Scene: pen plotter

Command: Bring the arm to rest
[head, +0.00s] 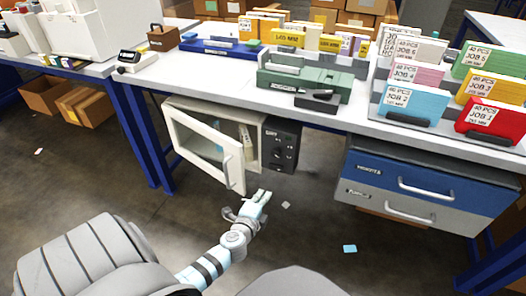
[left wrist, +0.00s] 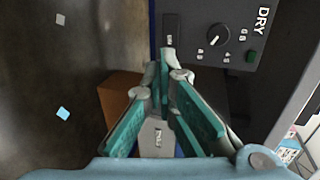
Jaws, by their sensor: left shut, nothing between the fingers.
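My left arm reaches forward from the bottom of the head view. Its gripper (head: 262,196) is low, in front of the table, just right of the open door (head: 208,146) of a white cabinet. In the left wrist view the teal-padded fingers (left wrist: 167,62) meet at their tips with nothing between them. The cabinet's dark control panel (head: 281,146) carries knobs; in the left wrist view a panel with a knob (left wrist: 217,36) and the word DRY is ahead, to the right. My right gripper is not in view.
The cabinet door stands open toward me, its handle (head: 226,172) close to my gripper. A blue drawer (head: 385,184) and a grey drawer are shut at the right. The table (head: 235,95) holds a green machine (head: 305,82) and several job cards. The floor (head: 310,225) has a few scraps.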

